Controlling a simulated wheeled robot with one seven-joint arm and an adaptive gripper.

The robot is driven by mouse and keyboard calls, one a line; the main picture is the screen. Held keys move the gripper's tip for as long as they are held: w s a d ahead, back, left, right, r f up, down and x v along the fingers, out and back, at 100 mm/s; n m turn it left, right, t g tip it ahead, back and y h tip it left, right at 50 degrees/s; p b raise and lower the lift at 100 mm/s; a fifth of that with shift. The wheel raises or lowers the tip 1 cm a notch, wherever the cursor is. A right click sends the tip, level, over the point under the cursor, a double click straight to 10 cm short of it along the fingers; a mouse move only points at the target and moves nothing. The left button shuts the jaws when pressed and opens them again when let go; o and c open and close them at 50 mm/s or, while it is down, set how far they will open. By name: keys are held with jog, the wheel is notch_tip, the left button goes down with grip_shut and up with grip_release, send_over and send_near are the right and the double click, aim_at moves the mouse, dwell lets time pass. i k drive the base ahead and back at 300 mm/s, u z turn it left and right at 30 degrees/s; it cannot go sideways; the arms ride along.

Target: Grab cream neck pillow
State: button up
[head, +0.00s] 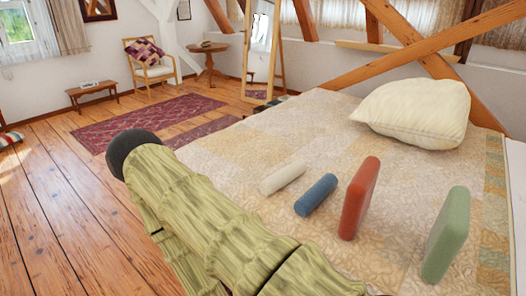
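The cream neck pillow (283,178) looks like a small pale roll. It lies on its side on the patterned quilt of the bed (290,125), left of a blue roll (316,195). Nothing touches it from above, and its whole length shows. My arm, with a green bamboo-like surface and a dark rounded end, crosses the lower left of the head view, in front of the bed's near side. My gripper does not show in this view.
A red block (359,198) and a green block (446,234) stand upright right of the rolls. A large cream pillow (415,111) lies at the back of the bed. Wooden beams rise behind it. The plank floor (50,215) is open at left, with a rug (148,120) beyond.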

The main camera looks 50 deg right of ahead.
aim_at(274, 183)
jog(key=z, duration=0.6)
jog(key=i, duration=1.35)
jog(key=z, duration=0.95)
